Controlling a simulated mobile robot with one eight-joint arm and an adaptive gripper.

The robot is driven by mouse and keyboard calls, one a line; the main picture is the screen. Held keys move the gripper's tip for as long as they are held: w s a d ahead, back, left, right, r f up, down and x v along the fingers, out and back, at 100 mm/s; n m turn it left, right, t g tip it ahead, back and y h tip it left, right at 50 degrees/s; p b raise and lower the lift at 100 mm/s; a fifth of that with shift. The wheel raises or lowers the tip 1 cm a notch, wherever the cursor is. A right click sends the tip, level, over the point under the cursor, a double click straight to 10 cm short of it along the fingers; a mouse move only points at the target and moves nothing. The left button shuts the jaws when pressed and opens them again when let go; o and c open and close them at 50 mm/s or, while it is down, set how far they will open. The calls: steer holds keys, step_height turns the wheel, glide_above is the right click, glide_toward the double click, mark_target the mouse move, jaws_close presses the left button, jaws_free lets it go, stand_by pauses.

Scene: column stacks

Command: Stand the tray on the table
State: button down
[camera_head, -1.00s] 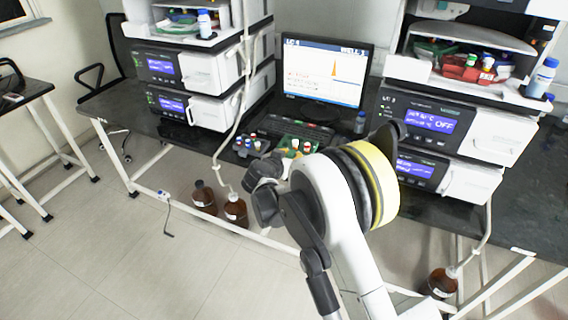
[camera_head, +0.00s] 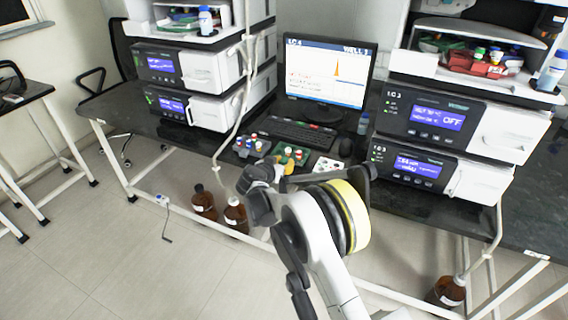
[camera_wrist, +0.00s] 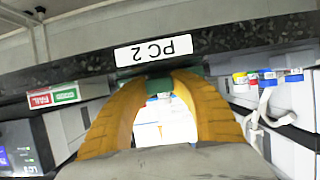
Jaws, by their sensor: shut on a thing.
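The green tray (camera_head: 293,151) carries several small vials with coloured caps and is at the front of the black table (camera_head: 146,122), before the keyboard. My gripper (camera_head: 287,167) is at the tray's near side, and its yellow fingers show just in front of it. In the wrist view, the two yellow fingers of my gripper (camera_wrist: 164,78) close in on a green part of the tray (camera_wrist: 160,85). The fingers and wrist hide much of the tray there. I cannot tell whether its underside touches the table.
A dark tray with vials (camera_head: 253,147) stands close on the left. A white tray (camera_head: 328,166) lies on the right. Monitor (camera_head: 327,75) and keyboard (camera_head: 293,131) stand behind. Instrument stacks (camera_head: 430,120) flank the space.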

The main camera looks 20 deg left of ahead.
steer(key=shift+f, duration=0.15)
steer(key=c, duration=1.1)
jaws_free()
steer(key=shift+s+r, duration=0.2)
steer(key=shift+r, duration=0.15)
steer(key=p+v, duration=0.4)
steer(key=v, duration=0.7)
steer(key=shift+s+r, duration=0.1)
steer(key=shift+s, duration=0.15)
